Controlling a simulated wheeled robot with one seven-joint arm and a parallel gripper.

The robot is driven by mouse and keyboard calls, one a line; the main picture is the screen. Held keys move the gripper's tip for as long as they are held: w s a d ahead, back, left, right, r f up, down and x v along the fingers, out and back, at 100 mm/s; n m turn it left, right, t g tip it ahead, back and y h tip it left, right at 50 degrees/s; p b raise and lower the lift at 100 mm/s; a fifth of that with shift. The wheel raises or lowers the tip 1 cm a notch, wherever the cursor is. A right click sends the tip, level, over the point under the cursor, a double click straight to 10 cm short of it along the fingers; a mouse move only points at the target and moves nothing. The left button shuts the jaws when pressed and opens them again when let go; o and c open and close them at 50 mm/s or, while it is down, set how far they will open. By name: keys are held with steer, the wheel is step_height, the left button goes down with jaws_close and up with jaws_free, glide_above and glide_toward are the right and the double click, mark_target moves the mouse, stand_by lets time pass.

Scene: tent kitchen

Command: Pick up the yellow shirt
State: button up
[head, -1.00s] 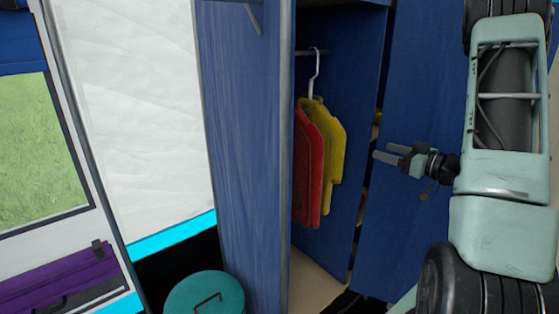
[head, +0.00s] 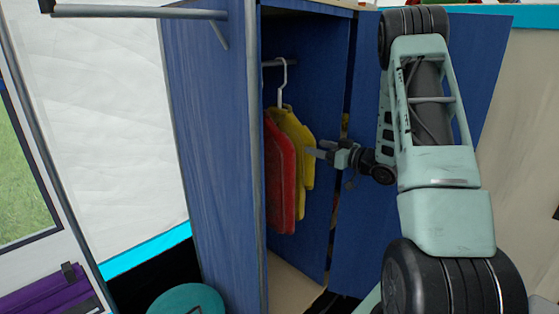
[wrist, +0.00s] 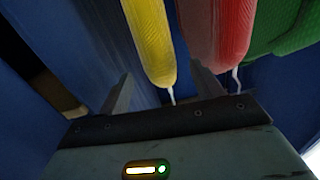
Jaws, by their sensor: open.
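The yellow shirt (head: 293,125) hangs on a white hanger (head: 283,85) inside the blue wardrobe, partly hidden behind the red shirt (head: 280,175) in the head view. My gripper (head: 316,148) is open, with its fingertips at the yellow shirt's right edge; contact cannot be told.
A green garment (wrist: 285,30) hangs beyond the red one in the wrist view. The wardrobe's left side panel (head: 210,150) and its open right door (head: 365,220) flank the opening. A rail (head: 278,63) runs at the top. A teal lidded container (head: 185,300) stands at the lower left.

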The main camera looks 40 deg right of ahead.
steer(key=w, duration=0.1)
steer(key=w+p, duration=0.1)
steer(key=w, duration=0.2)
steer(key=shift+w+a+r, duration=0.15)
steer(key=shift+w+a, duration=0.2)
steer(key=shift+w, duration=0.05)
jaws_close()
